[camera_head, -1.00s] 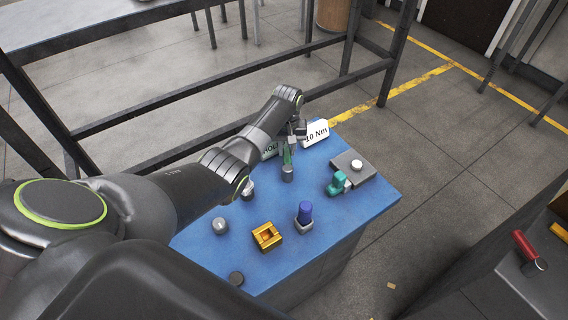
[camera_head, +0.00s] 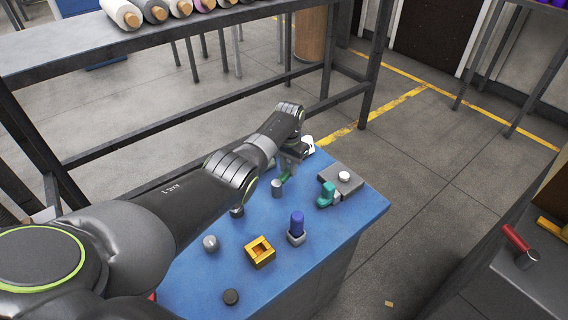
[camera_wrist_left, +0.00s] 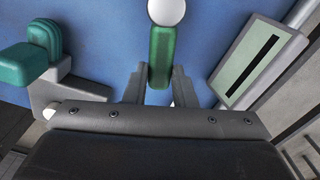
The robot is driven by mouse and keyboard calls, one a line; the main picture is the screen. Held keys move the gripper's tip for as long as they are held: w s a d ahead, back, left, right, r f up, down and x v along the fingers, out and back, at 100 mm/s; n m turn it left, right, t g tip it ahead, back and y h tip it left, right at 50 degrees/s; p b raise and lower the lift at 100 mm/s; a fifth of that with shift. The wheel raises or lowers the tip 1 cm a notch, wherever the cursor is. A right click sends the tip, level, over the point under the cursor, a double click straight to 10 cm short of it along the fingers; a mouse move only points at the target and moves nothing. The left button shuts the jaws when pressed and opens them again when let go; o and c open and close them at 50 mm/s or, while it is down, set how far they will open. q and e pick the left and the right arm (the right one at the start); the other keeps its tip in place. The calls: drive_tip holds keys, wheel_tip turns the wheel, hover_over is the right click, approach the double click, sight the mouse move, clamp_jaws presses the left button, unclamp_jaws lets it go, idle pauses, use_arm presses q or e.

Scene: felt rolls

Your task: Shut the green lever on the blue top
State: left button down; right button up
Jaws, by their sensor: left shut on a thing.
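The green lever (camera_head: 285,172) stands toward the far side of the blue top (camera_head: 225,280), with a grey cylinder (camera_head: 277,187) at its near end. It leans to the right in the head view. My left gripper (camera_head: 290,157) is shut on the lever and partly hides it. In the left wrist view the green lever (camera_wrist_left: 161,55) runs between the two fingers of my left gripper (camera_wrist_left: 160,78), with a pale round end (camera_wrist_left: 166,11) beyond. My right gripper is not in view.
Right of the lever are a teal clamp-like piece (camera_head: 326,195) and a grey block (camera_head: 349,187) with a white knob (camera_head: 344,176). Nearer are a blue peg (camera_head: 297,224), a yellow block (camera_head: 259,254), a grey ball-shaped knob (camera_head: 210,243) and a dark disc (camera_head: 231,297).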

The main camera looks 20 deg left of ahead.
use_arm(q)
drive_tip(key=shift+s+d+r+m+p, duration=0.15)
drive_tip(key=shift+d+m+p, duration=0.55)
drive_tip(key=shift+m, duration=0.7)
drive_tip(key=shift+d, duration=0.15)
drive_tip(key=c, duration=1.2)
unclamp_jaws()
drive_tip(key=shift+r, duration=0.45)
wheel_tip(320, 180, up, 16)
drive_tip(key=b, duration=0.2)
drive_tip(key=shift+r, duration=0.15)
